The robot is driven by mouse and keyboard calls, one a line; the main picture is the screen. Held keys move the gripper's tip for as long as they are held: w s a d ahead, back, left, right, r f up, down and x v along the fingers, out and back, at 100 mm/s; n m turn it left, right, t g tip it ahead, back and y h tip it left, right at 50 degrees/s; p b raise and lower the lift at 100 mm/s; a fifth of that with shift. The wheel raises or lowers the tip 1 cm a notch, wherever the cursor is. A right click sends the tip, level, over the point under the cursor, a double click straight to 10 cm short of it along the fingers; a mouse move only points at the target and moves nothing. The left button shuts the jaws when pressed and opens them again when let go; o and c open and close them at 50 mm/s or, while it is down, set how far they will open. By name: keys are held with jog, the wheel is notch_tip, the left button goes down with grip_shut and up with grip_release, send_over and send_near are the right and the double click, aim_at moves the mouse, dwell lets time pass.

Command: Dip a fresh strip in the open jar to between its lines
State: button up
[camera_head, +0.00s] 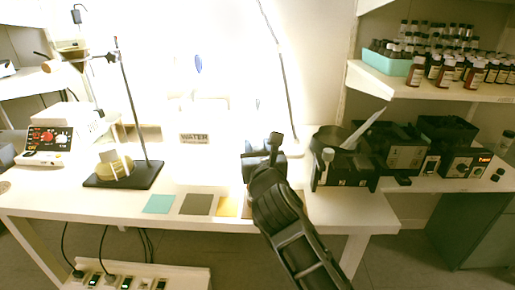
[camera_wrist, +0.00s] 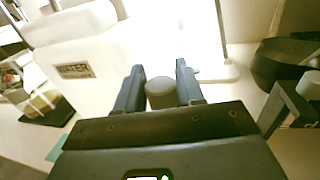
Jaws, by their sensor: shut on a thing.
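My gripper (camera_head: 275,145) is over the middle of the white table, in front of the back wall. In the wrist view my gripper (camera_wrist: 160,76) has its two dark fingers on either side of a grey round-topped cylinder (camera_wrist: 160,94) and is shut on it. I cannot tell whether this cylinder is a lid or another part, and its lower part is hidden by the gripper body. I cannot make out a test strip, its lines or an open jar in either view. My arm hides part of the table under the gripper.
A white container labelled WATER (camera_head: 194,138) stands at the back. A stand on a black base (camera_head: 145,177) is at left. Flat coloured squares, one teal (camera_head: 159,204), lie along the front edge. Dark devices (camera_head: 346,172) fill the right side. Small brown bottles (camera_head: 446,74) stand on a shelf.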

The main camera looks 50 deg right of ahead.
jog(key=shift+f+b, duration=0.45)
jog(key=shift+f, duration=1.1)
dwell(2.2)
dwell(0.6)
jog(key=shift+r+p, duration=2.9)
jog(key=shift+p, duration=0.45)
